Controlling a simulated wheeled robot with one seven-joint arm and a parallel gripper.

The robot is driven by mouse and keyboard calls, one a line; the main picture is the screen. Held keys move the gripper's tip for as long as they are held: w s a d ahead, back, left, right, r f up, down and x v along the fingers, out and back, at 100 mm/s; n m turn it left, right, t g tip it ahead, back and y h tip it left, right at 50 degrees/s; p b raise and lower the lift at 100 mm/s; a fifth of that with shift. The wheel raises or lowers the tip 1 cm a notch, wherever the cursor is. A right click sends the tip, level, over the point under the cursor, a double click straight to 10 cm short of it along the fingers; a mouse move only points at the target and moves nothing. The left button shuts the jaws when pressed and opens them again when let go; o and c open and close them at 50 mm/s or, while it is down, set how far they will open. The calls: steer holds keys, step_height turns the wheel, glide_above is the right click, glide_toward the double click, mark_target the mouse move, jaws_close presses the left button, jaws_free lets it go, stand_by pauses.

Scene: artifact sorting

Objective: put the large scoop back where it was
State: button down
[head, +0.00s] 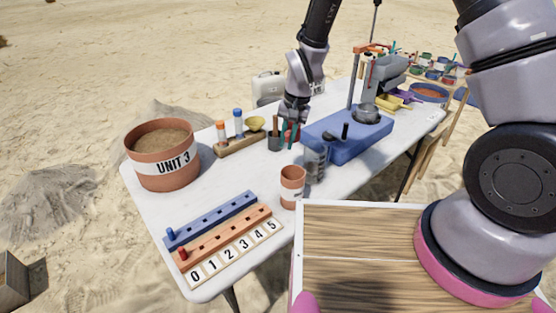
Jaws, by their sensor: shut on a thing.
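My gripper (292,122) hangs down over the back middle of the white table, beside a small dark green cup (274,142) with brown handles standing in it. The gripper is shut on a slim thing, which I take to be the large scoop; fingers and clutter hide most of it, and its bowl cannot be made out. Teal and reddish bits show just below the fingertips. A blurred grey cylinder (316,158) stands or hangs in front of the blue press base; I cannot tell whether it touches the gripper's thing.
A terracotta tub marked UNIT 3 (163,158), a wooden rack (240,145) with tubes and a yellow funnel, and a terracotta cup (292,188) surround the gripper. A blue press (350,138) stands to the right. Peg strips (212,220) lie at the front left.

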steer(key=shift+n, duration=0.4)
steer(key=a+f, duration=0.2)
steer(key=f, duration=0.1)
steer(key=w+a+f, duration=0.1)
steer(key=a+f, duration=0.2)
steer(key=f, duration=0.1)
steer(key=w+a+f, duration=0.1)
steer(key=a+f, duration=0.1)
steer(key=f, duration=0.2)
steer(key=shift+w+a+f, duration=0.2)
steer(key=shift+a+f, duration=0.05)
steer(key=shift+f, duration=2.2)
steer(key=shift+f, duration=0.1)
steer(key=c, duration=0.8)
jaws_free()
steer(key=shift+c, duration=0.2)
step_height(320, 180, up, 12)
steer(key=d, duration=0.2)
steer(key=shift+s, duration=0.2)
